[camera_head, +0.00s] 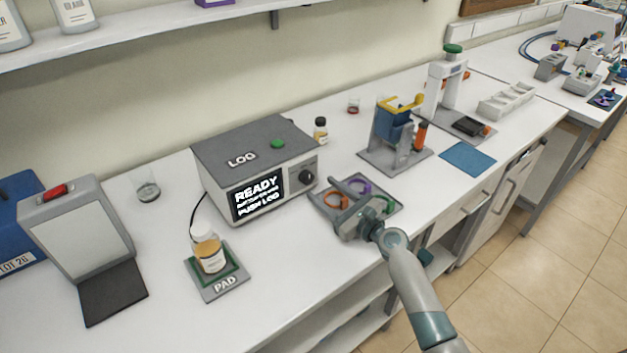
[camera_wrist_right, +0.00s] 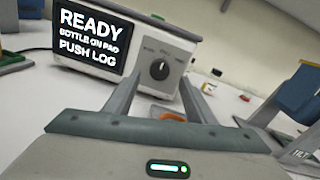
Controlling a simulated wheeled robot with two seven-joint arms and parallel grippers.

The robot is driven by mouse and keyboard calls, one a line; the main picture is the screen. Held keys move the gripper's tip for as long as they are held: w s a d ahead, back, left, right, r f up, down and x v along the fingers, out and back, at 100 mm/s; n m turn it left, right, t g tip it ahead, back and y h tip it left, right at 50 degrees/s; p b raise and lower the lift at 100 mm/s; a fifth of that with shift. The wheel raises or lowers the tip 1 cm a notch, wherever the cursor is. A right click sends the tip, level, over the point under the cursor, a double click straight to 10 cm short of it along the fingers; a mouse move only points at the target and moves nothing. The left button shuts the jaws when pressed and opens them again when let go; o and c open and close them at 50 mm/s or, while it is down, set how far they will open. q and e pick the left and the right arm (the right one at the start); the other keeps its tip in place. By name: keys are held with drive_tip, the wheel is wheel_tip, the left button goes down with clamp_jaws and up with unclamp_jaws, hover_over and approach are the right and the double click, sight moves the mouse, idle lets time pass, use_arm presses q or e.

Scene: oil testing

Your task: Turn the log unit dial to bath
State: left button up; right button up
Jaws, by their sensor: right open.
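The log unit (camera_head: 255,165) is a grey and white box with a green button (camera_head: 278,143) on top and a screen reading "READY" and "PUSH LOG". Its dark round dial (camera_head: 306,177) is on the front right; in the right wrist view the dial (camera_wrist_right: 159,69) shows a pale pointer line near upright, with small labels around it too blurred to read surely. My right gripper (camera_head: 327,187) is open in front of the unit, over the grey tray, with its fingers towards the dial side. The fingers look apart from the dial. My left gripper is not in view.
A bottle (camera_head: 209,254) stands on the pad (camera_head: 215,290) in front left of the unit. A grey tray (camera_head: 395,202) with coloured rings lies under my right gripper. A small bottle (camera_head: 320,131) stands behind the unit, and a blue and yellow device (camera_head: 392,128) stands to the right.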

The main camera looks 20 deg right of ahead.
sight(310, 179)
drive_tip(key=shift+x, duration=2.7)
drive_tip(key=c, duration=1)
